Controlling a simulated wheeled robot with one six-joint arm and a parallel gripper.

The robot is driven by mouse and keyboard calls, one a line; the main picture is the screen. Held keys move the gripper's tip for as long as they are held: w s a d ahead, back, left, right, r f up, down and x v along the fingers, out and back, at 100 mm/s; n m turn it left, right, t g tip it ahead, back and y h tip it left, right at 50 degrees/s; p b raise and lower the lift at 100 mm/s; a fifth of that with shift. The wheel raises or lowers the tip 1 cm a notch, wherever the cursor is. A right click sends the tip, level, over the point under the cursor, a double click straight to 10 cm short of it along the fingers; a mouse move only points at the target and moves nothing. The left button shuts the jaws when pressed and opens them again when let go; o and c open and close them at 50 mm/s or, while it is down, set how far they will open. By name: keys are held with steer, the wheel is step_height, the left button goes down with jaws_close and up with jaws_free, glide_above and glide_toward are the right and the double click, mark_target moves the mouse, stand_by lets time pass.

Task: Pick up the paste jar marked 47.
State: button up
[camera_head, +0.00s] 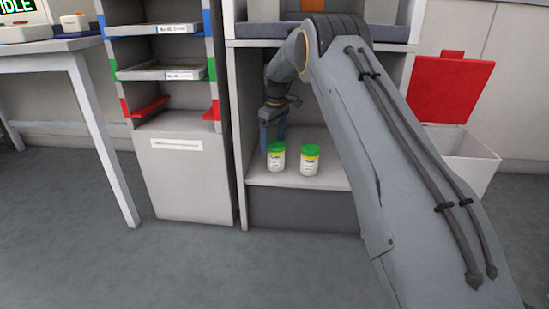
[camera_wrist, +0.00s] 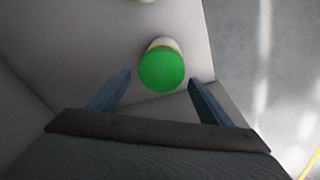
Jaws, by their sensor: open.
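Two white jars with green lids and yellow label bands stand upright on the low shelf (camera_head: 330,178). The left jar (camera_head: 276,156) and the right jar (camera_head: 310,160) are a short gap apart. Their label numbers are too small to read. My gripper (camera_head: 273,137) is by the left jar, just behind or above it in the head view. In the wrist view my gripper (camera_wrist: 160,85) is open, and one green-lidded jar (camera_wrist: 162,68) shows between and slightly beyond the fingertips. A second jar (camera_wrist: 146,1) is cut off at the top edge.
Cabinet walls enclose the shelf's left side and back, with an upper shelf (camera_head: 262,31) above. A rack with trays (camera_head: 160,72) stands to the left. A white bin (camera_head: 465,155) with a red lid (camera_head: 449,88) stands right. Floor in front is clear.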

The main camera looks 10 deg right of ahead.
mark_target(275, 145)
steer(key=shift+s+d+f+g, duration=0.15)
steer(key=shift+s+d+g, duration=0.05)
steer(key=shift+s+g, duration=0.4)
steer(key=shift+s+f, duration=0.15)
steer(key=shift+f, duration=0.05)
step_height(275, 145, down, 2)
steer(key=shift+d+f+b, duration=0.1)
steer(key=shift+f+b, duration=0.1)
steer(key=shift+b, duration=0.35)
steer(key=shift+w+d+f+b, duration=0.2)
steer(key=shift+f+b, duration=0.6)
steer(key=shift+f, duration=0.5)
steer(key=shift+w+d+f+b, duration=0.15)
steer(key=shift+f+b, duration=0.65)
steer(key=shift+f, duration=0.45)
steer(key=shift+s, duration=0.1)
steer(key=shift+r, duration=0.1)
steer(key=c, duration=1.6)
steer(key=shift+r, duration=0.15)
